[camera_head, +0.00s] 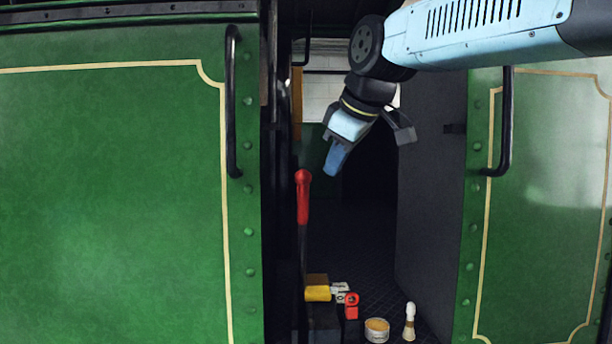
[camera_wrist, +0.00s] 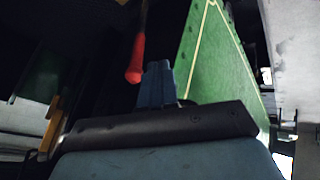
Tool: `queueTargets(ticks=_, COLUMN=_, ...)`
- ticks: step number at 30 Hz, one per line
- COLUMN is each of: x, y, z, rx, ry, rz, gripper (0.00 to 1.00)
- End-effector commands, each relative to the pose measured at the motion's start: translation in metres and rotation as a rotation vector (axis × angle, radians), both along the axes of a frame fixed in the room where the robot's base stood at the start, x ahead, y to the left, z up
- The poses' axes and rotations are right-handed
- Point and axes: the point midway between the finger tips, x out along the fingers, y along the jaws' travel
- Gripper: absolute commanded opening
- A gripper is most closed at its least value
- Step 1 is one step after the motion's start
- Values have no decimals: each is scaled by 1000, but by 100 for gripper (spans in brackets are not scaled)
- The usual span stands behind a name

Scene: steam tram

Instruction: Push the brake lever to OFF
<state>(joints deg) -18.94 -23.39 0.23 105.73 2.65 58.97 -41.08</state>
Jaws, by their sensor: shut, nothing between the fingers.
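The brake lever stands inside the tram doorway, with a red handle (camera_head: 303,196) on a dark shaft that stands nearly upright. The red handle also shows in the wrist view (camera_wrist: 136,60), hanging from the top because that view is turned over. My gripper (camera_head: 332,170) is shut and empty, its blue fingers pointing down, to the right of the handle top and a little higher in the head view. In the wrist view the fingertips (camera_wrist: 157,68) are close beside the handle's end, with a dark gap between. No OFF marking is readable.
Green tram panels with black grab rails (camera_head: 233,100) (camera_head: 506,120) flank the doorway. On the floor near the lever's foot lie a yellow block (camera_head: 318,293), a red item (camera_head: 351,306), a round tin (camera_head: 377,330) and a pale-handled brush (camera_head: 409,322). The doorway's middle is open.

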Motion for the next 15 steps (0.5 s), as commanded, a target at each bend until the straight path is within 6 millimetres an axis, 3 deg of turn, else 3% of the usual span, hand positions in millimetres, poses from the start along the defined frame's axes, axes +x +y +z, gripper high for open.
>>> queueTargets(ticks=1, x=6, y=11, z=12, rx=-14, ry=-18, rz=49, gripper=0)
queueTargets(ticks=5, x=13, y=26, z=30, rx=-44, ry=-49, rz=126, gripper=0)
queueTargets(ticks=15, x=15, y=30, z=34, rx=-52, ry=-57, rz=146, gripper=0)
